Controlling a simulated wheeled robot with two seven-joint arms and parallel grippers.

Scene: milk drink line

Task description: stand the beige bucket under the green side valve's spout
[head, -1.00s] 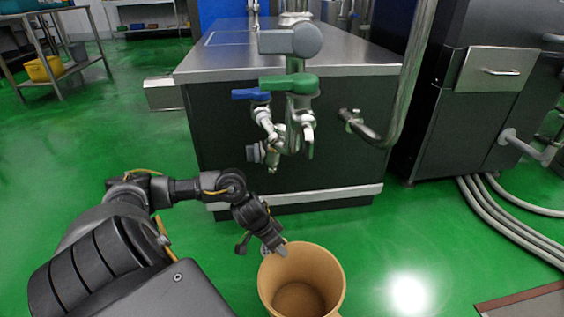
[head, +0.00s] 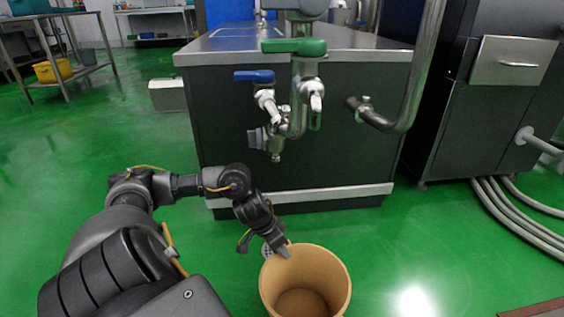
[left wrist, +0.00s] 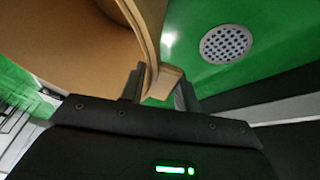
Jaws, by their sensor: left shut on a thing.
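The beige bucket (head: 335,285) is at the bottom centre of the head view, upright, open and empty as far as I can see. My left gripper (head: 284,251) is shut on the bucket's rim at its back left side. In the left wrist view the gripper's fingers (left wrist: 156,84) pinch the wall of the bucket (left wrist: 75,45). The green valve handle (head: 294,46) sits on the pipework at the front of the dark machine, with its metal spout (head: 315,108) pointing down. The bucket is in front of the machine, apart from the spout. My right gripper is not in view.
A blue-handled valve (head: 254,76) is left of the green one. A bent steel pipe (head: 400,115) comes down at the right. Grey hoses (head: 515,215) lie on the floor at the right. A floor drain (left wrist: 227,44) shows beside the bucket. Green floor lies clear before the machine.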

